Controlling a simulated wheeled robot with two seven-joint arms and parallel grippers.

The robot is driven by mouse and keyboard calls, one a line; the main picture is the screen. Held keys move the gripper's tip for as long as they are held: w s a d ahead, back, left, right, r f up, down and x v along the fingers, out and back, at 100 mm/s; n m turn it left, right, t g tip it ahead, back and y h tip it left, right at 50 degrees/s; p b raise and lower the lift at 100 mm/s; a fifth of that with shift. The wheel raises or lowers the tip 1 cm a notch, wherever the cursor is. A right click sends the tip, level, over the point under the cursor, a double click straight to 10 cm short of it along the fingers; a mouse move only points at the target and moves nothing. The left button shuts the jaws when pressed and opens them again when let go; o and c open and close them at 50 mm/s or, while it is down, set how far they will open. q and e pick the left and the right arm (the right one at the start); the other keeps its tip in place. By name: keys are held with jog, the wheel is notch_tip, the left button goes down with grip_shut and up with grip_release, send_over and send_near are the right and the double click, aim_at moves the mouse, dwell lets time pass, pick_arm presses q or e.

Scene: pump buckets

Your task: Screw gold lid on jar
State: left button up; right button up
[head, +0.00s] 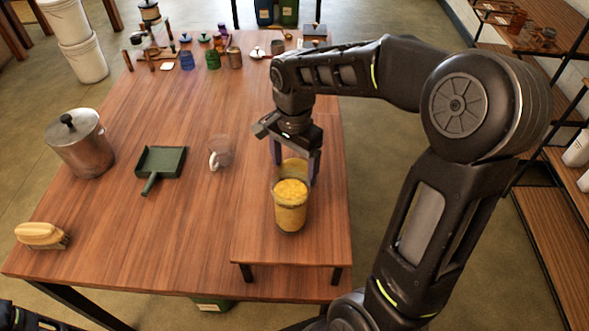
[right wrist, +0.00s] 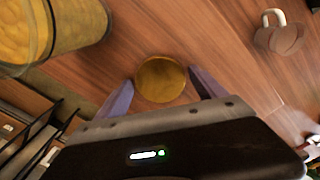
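The jar (head: 290,207) is clear, filled with yellow contents, and stands upright on the raised wooden board at the table's right side. It also shows at the upper left of the right wrist view (right wrist: 78,22). The round gold lid (right wrist: 160,79) lies flat between the fingertips of my right gripper (right wrist: 161,80), just behind the jar in the head view (head: 293,168). The purple fingers sit close to the lid's two sides; I cannot tell whether they grip it, or if it is raised off the board. My left gripper is out of view.
A clear mug (head: 221,152), a green dustpan (head: 161,164), a metal pot (head: 80,145) and a brush (head: 41,236) stand to the left. Several small jars and tools crowd the far end. The board's front edge (head: 290,262) is clear.

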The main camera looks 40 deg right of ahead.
jog(key=c, duration=1.2)
jog(key=shift+r+b, duration=0.4)
jog(key=shift+r, duration=4.6)
jog(key=shift+c, duration=0.2)
